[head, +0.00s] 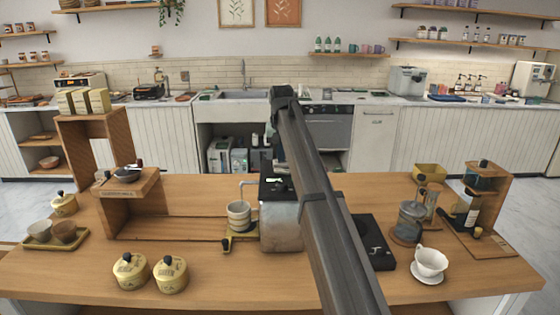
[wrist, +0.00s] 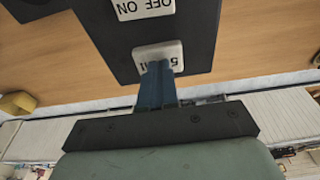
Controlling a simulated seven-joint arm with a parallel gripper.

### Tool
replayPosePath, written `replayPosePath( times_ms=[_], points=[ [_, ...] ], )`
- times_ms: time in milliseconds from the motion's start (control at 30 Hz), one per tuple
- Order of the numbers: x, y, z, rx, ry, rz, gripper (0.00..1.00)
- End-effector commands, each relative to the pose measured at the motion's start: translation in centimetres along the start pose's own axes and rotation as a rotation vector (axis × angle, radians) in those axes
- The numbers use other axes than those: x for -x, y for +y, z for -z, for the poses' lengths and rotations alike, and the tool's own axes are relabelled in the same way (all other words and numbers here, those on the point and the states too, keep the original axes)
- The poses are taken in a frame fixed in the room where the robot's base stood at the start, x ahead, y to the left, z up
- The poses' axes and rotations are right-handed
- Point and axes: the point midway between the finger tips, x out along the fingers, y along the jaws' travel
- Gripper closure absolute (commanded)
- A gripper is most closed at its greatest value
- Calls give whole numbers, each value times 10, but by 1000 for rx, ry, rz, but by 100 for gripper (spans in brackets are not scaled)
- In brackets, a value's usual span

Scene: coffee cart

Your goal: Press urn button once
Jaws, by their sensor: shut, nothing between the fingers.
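The urn (head: 282,226) is a metal box with a black top, standing mid-counter; my arm covers part of its right side. A mug (head: 239,214) stands under its spout at the left. In the wrist view, the urn's black top (wrist: 105,38) carries a white button (wrist: 172,50) with partly hidden lettering and a white OFF/ON switch (wrist: 143,8). My gripper (wrist: 157,66) is shut and empty, its blue fingertips over the edge of the button. I cannot tell whether they touch it or whether it is pressed in. In the head view the fingers are mostly hidden.
A wooden stand (head: 130,205) is left of the urn, with two yellow lidded jars (head: 150,273) in front. A black scale (head: 373,243), a French press (head: 409,222) and a white cup (head: 430,263) are on the right. The counter front is clear around the middle.

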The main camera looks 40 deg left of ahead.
Motion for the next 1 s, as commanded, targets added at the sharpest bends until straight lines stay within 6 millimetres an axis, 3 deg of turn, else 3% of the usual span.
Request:
replayPosePath(
  times_ms=[867, 1000],
  points=[
    [18, 0, 4, 0, 0, 0, 100],
    [16, 14, 8, 1, 11, 14, 100]
  ],
)
